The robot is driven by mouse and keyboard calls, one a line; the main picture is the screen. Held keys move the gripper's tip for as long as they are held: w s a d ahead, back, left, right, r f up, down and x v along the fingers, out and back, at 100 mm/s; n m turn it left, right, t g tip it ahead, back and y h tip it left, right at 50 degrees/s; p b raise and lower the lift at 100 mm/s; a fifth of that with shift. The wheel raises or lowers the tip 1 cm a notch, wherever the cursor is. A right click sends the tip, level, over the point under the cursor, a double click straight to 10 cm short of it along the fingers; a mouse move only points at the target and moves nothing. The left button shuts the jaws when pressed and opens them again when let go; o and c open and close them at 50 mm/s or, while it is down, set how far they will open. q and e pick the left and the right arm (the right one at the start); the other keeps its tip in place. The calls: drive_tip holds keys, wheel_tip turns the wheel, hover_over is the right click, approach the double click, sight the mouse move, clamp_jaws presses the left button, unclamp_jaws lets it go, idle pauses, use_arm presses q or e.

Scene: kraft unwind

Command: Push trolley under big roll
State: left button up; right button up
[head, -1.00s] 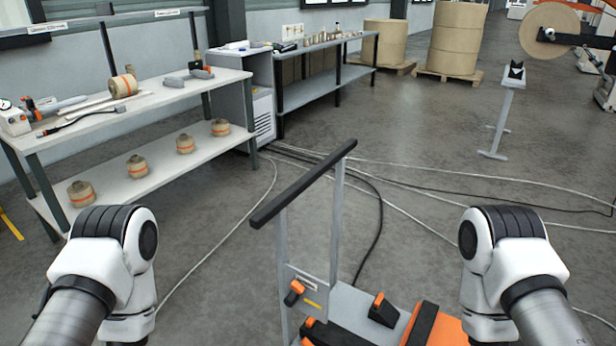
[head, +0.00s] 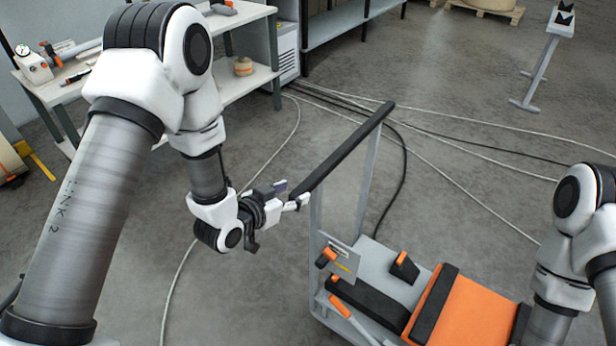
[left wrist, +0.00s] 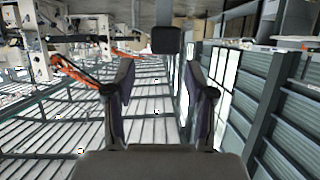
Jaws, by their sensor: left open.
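The trolley (head: 385,262) stands at lower centre in the head view, a grey deck with black and orange blocks. Its black handle bar (head: 345,147) slants up to the right on grey posts. My left gripper (head: 292,195) is open and empty at the bar's near left end. I cannot tell from the head view whether it touches. In the left wrist view, the two dark fingers (left wrist: 160,105) are apart, and a dark square, apparently the bar's end (left wrist: 166,40), shows beyond and between them. My right arm is at the right edge; its gripper is out of view. The big roll is not in view in the head view.
A white workbench (head: 245,85) with tools stands at upper left. A grey stand (head: 538,72) is at upper right. Cables (head: 440,180) cross the floor behind the trolley.

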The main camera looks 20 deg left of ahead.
sight(301, 188)
use_arm(q)
drive_tip(key=x, duration=0.4)
drive_tip(key=p+x, duration=0.1)
drive_tip(key=x, duration=0.1)
drive_tip(key=shift+w+a+f, duration=0.1)
drive_tip(key=shift+a+f, duration=0.15)
drive_tip(key=shift+a, duration=0.05)
drive_tip(key=shift+d, duration=0.1)
drive_tip(key=shift+c, duration=0.4)
clamp_jaws()
drive_tip(key=shift+f, duration=0.1)
